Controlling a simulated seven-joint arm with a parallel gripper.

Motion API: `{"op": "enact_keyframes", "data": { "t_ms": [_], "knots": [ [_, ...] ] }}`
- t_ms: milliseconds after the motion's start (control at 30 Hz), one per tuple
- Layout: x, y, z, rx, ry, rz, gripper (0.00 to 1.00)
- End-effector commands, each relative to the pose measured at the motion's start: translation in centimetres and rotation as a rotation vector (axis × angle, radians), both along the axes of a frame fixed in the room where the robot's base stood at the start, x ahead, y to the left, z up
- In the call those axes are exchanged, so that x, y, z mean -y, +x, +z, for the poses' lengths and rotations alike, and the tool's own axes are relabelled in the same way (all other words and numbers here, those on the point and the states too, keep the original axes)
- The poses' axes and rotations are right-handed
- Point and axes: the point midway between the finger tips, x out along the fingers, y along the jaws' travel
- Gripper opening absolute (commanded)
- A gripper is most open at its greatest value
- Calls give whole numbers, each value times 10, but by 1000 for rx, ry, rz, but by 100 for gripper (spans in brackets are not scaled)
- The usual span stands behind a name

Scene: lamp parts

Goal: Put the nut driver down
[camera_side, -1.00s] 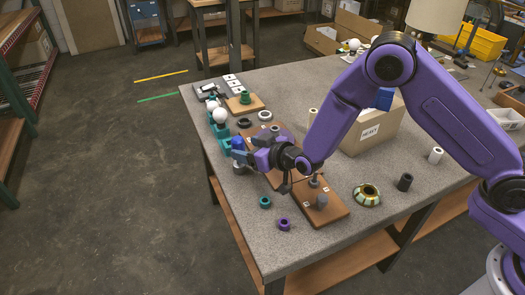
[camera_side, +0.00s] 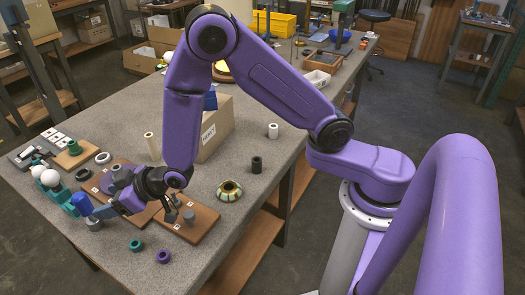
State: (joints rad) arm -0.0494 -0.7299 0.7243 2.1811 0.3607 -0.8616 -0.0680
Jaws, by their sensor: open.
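The blue-handled nut driver (camera_side: 81,203) stands at the near end of the teal rack (camera_side: 71,209), at the table's left edge. My gripper (camera_side: 97,213) is open right beside the blue handle. Its fingers reach left toward the handle, and I cannot tell whether they touch it. The lower part of the driver is hidden by the rack and fingers.
White bulbs (camera_side: 50,178) stand along the rack. Wooden boards (camera_side: 184,222) lie under and right of my wrist. A teal ring (camera_side: 136,245) and a purple ring (camera_side: 163,256) lie in front. A box (camera_side: 215,125) and a patterned shade (camera_side: 229,190) stand to the right.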

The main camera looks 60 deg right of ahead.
Motion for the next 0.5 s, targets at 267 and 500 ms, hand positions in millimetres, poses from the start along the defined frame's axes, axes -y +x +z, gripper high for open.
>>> {"op": "enact_keyframes", "data": {
  "t_ms": [267,500],
  "knots": [
    [18,-91,35,-283,-116,232,67],
    [78,-192,61,-495,-311,417,67]
  ]
}}
